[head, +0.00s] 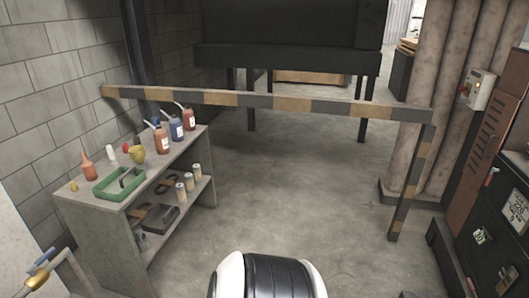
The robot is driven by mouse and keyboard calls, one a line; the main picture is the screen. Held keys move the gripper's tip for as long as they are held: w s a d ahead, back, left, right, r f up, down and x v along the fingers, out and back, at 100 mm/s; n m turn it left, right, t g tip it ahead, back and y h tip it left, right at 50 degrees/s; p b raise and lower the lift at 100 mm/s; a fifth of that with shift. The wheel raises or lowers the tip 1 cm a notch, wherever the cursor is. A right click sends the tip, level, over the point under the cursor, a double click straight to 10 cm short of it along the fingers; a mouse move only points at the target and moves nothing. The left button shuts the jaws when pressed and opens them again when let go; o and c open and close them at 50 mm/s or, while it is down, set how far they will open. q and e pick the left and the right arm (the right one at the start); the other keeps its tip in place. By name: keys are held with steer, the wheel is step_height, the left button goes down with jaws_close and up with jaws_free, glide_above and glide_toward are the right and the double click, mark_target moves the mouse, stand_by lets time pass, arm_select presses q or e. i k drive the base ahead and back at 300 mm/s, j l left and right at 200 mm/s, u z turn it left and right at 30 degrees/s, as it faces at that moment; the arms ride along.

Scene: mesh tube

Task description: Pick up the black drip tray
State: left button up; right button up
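A dark, tray-like object (161,217) lies on the lower shelf of the grey shelf unit at the left. It may be the black drip tray, but it is small, shaded and partly covered by the shelf's contents. Neither of my grippers is in view.
The grey shelf unit (187,152) also holds red and blue bottles (176,129), an orange cone-shaped bottle (88,168) and several small cans (188,182). A striped barrier (292,104) crosses behind it. Dark cabinets (505,215) stand right. The middle floor is clear.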

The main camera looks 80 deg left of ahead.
mark_target(161, 215)
steer(key=u, duration=3.65)
steer(key=i, duration=0.15)
